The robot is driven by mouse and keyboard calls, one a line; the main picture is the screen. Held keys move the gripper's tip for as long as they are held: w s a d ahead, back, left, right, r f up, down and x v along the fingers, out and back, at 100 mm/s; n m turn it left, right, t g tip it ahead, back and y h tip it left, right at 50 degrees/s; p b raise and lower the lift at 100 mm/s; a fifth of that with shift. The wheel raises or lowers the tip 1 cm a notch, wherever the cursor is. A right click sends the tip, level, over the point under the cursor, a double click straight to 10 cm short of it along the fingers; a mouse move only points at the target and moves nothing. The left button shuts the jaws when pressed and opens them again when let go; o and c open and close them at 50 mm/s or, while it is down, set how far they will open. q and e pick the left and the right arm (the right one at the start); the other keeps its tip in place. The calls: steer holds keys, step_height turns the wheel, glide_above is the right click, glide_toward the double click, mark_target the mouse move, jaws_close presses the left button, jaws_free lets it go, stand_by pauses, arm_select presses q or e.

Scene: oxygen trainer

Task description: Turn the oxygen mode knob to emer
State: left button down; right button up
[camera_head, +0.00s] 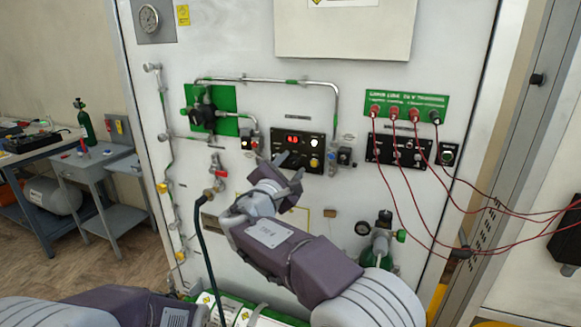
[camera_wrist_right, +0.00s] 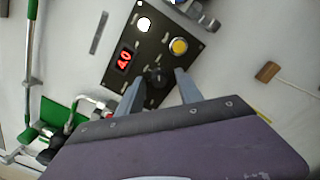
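The black oxygen control panel (camera_head: 301,153) is on the white wall, with a red lit display, a white button and a yellow button. It also shows tilted in the right wrist view (camera_wrist_right: 152,45). A dark round knob (camera_wrist_right: 156,76) sits on its lower part, between the tips of my right gripper (camera_wrist_right: 158,84). The two grey fingers are apart, one on each side of the knob. I cannot tell whether they touch it. In the head view my right gripper (camera_head: 289,169) covers the panel's lower part. The knob's setting is too small to read. My left gripper is out of view.
Metal pipes and a green-backed valve (camera_head: 203,113) are left of the panel. A green terminal strip (camera_head: 405,105) with hanging red cables (camera_head: 400,190) is to the right. A grey side table (camera_head: 98,160) stands at left.

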steer(key=b+v, duration=0.1)
steer(key=v, duration=0.8)
steer(key=shift+s, duration=0.1)
